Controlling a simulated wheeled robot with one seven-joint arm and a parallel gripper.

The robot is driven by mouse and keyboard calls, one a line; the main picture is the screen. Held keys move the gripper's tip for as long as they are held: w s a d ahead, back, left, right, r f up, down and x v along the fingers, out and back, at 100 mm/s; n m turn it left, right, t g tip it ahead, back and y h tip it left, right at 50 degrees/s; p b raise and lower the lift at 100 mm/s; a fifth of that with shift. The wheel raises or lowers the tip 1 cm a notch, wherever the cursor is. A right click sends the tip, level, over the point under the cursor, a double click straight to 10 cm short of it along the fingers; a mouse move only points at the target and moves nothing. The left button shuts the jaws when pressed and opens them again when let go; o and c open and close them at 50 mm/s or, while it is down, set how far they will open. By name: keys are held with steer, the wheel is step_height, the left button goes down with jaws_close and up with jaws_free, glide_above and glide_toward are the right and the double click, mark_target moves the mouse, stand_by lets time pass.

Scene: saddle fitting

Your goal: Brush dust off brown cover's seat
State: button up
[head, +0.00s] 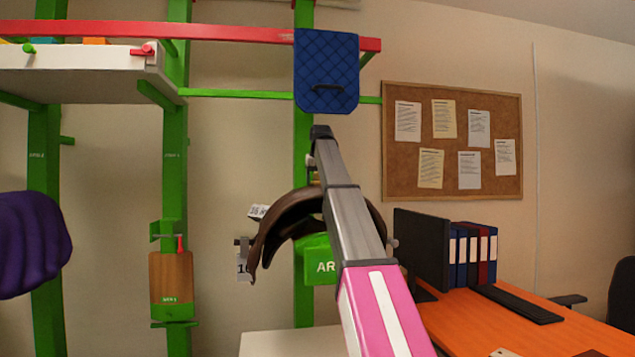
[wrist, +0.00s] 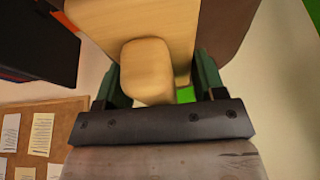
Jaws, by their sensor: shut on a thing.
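The brown cover (head: 278,226) is a curved dark saddle shape in the middle of the head view, in front of a green post. My arm crosses in front of it and hides part of it, including much of its top. In the wrist view my gripper (wrist: 158,82) has its two green fingers on either side of a pale wooden brush handle (wrist: 148,66). My gripper cannot be made out in the head view.
A blue quilted pad (head: 327,65) hangs from the red rail above. A wooden block (head: 171,278) hangs on the green post at left. A purple thing (head: 30,245) is at the left edge. An orange desk (head: 510,330) with a monitor (head: 421,248) stands at right.

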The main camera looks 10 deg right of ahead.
steer(key=shift+r, duration=2.75)
steer(key=shift+r, duration=0.1)
steer(key=shift+r, duration=1.4)
